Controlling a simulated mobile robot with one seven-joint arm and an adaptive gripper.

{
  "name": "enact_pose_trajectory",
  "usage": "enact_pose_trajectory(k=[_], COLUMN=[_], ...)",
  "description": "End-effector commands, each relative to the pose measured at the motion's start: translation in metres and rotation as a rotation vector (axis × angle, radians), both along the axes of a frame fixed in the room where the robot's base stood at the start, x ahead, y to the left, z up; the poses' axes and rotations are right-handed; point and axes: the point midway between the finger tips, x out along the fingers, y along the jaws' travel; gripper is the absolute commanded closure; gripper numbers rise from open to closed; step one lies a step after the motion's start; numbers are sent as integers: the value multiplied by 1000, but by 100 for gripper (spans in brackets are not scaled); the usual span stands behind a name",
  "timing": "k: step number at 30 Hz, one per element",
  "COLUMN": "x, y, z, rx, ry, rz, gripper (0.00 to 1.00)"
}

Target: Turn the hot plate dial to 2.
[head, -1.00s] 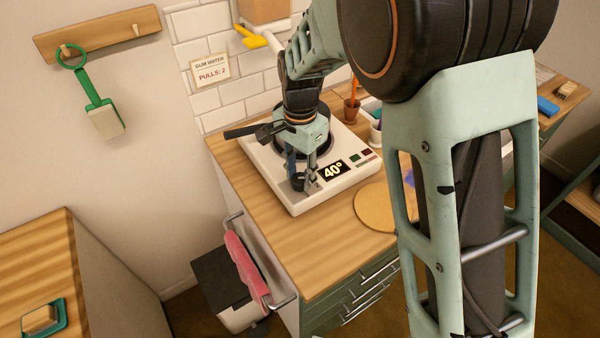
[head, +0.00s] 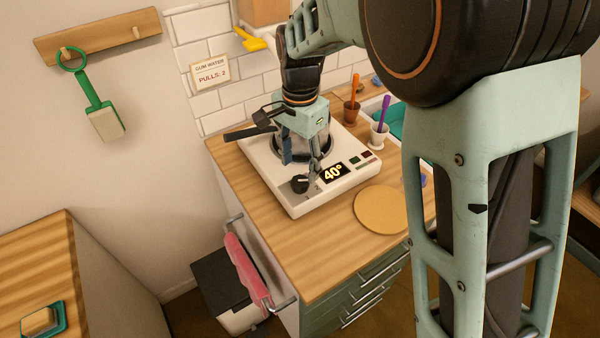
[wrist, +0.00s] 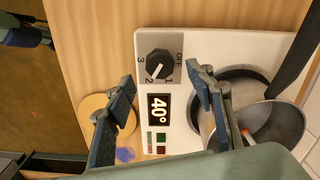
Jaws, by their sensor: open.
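The hot plate (head: 262,178) is white and stands on the wooden counter. Its black dial (head: 299,184) is at the front corner, beside a display reading 40° (head: 334,172). In the wrist view the dial (wrist: 158,66) sits on a grey panel marked OFF, 1, 2 and 3. Its pale pointer mark appears to face the 2. My gripper (head: 302,168) is open and empty, above and behind the dial. In the wrist view the fingers of my gripper (wrist: 160,82) stand wide apart, with the dial between and beyond them, untouched.
A pot (wrist: 236,88) with a black handle sits on the burner, close to one finger. A round wooden board (head: 382,209) lies in front of the hot plate. Cups with an orange (head: 355,86) and a purple tool (head: 383,114) stand behind. The counter's front left is clear.

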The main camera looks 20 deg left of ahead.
Motion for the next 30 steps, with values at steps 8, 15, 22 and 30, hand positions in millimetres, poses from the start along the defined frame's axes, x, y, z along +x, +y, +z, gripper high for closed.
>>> enact_pose_trajectory(k=[8,15,22,30], x=[1,0,0,1], y=[0,0,0,-2], z=[56,74,75,74], rx=[2,0,0,-2], ry=[-4,-1,-1,-1], rz=[0,-1,-1,-5], gripper=[51,51,51,51])
